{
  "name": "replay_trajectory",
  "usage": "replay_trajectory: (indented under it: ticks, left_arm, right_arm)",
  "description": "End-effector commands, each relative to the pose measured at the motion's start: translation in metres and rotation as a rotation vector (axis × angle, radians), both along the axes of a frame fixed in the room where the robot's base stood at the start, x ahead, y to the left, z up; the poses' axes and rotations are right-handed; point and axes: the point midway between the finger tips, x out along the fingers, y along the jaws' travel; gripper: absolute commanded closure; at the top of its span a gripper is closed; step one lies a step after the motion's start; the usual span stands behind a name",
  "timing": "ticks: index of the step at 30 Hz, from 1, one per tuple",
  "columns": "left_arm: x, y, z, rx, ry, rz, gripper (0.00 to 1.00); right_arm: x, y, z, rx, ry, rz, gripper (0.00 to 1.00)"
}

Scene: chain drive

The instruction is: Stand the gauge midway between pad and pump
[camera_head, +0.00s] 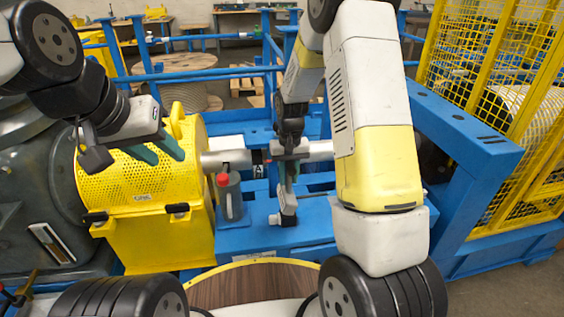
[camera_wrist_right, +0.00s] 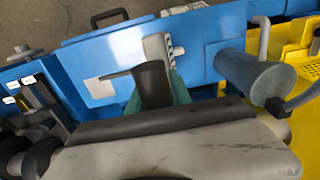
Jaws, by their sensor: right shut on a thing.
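A white, narrow block with a small knob on its side, which I take as the gauge (camera_head: 288,209), is at the tips of my right gripper (camera_head: 289,182) over the blue base. In the right wrist view the gauge (camera_wrist_right: 157,47) shows beyond the teal fingers of the right gripper (camera_wrist_right: 160,85), which is shut on it. A grey can with a red top, likely the pump (camera_head: 230,197), stands left of it; it also shows in the wrist view (camera_wrist_right: 255,78). A pale flat rectangle, likely the pad (camera_wrist_right: 113,88), lies on blue. My left gripper (camera_head: 158,152) is open and empty.
A yellow perforated guard (camera_head: 140,183) stands left of the pump. A grey shaft (camera_head: 318,150) runs behind the right gripper. The blue frame (camera_head: 465,150) rises at the right. My right arm hides part of the base.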

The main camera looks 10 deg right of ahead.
Motion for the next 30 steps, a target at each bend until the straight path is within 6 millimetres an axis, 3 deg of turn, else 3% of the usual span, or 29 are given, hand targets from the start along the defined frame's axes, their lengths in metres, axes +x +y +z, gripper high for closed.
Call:
replay_trajectory:
  ticks: [5,6,9,20,23,30]
  left_arm:
    - [0.0,0.0,0.0,0.0,0.0,0.0,0.64]
    - [0.0,0.0,0.0,0.0,0.0,0.0,0.64]
    - [0.0,0.0,0.0,0.0,0.0,0.0,0.64]
    - [0.0,0.0,0.0,0.0,0.0,0.0,0.64]
    - [0.0,0.0,0.0,0.0,0.0,0.0,0.64]
    - [0.0,0.0,0.0,0.0,0.0,0.0,0.64]
  right_arm:
    - [0.001,0.0,-0.001,0.0,-0.004,0.0,1.0]
    - [0.0,0.0,-0.003,0.0,0.0,0.0,0.69]
    - [0.0,0.0,-0.003,0.0,0.0,0.0,0.53]
    - [0.0,0.0,0.001,0.0,-0.001,0.0,0.53]
    - [0.001,0.0,0.013,0.001,-0.004,0.001,0.53]
    - [0.001,0.0,0.064,0.001,-0.005,0.001,0.53]
